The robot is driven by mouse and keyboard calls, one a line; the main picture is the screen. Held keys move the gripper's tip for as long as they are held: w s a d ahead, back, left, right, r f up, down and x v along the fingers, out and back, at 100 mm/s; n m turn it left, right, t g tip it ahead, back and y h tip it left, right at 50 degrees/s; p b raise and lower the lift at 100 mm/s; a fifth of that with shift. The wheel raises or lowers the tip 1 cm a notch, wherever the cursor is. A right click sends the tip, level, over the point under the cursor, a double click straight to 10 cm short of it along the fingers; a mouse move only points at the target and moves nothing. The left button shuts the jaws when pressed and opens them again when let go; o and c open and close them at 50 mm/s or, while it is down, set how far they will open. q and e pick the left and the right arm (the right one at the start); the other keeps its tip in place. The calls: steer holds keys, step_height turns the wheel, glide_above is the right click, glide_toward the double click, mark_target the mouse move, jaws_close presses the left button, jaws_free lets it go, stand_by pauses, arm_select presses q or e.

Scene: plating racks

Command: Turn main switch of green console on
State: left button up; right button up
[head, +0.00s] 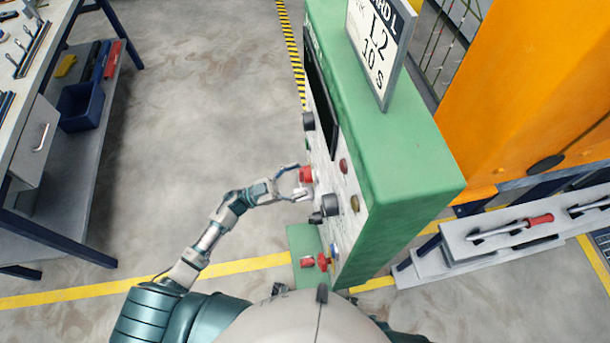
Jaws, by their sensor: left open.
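The green console (405,160) stands right of centre, its pale control panel (348,183) facing left and seen at a steep angle. A red knob (306,174) sticks out from the panel. My left gripper (297,183) is open at the panel, its fingers close around or beside the red knob; I cannot tell whether they touch it. A large black knob (330,204) sits just below and right of the gripper. No label shows which control is the main switch, and I cannot read any switch position. My right gripper is not in view.
More red controls (323,262) sit low on the console near my body. A sign board (380,45) stands on its top. An orange structure (530,90) and a grey tool rack (500,235) are at right. A workbench (35,110) is at left. Floor between is clear.

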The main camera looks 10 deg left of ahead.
arm_select(q)
steer(key=shift+w+d+r, duration=0.3)
steer(key=shift+w, duration=0.1)
steer(key=shift+d, duration=0.35)
steer(key=c, duration=0.3)
steer(key=shift+d+r, duration=0.1)
steer(key=shift+d, duration=0.1)
steer(key=c, duration=0.8)
steer(key=shift+w+a, duration=0.1)
steer(key=shift+a, duration=0.3)
steer(key=shift+c, duration=0.2)
